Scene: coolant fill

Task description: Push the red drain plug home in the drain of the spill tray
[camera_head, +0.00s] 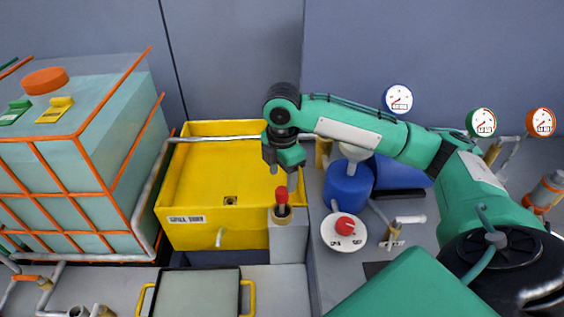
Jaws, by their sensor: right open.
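The red drain plug (282,194) stands upright in a dark holder on top of a grey block (289,237), at the front right corner of the yellow spill tray (180,180). My right gripper (283,175) is open and points down just above the plug. Its fingers look clear of the plug, though the exact gap is hard to tell. My left gripper is not in view.
A caged teal tank (90,150) stands left of the tray. A blue container with a funnel (348,185) and a white disc with a red knob (345,226) are on the right. A yellow-handled tray (197,295) lies in front. Gauges (398,99) line the back right.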

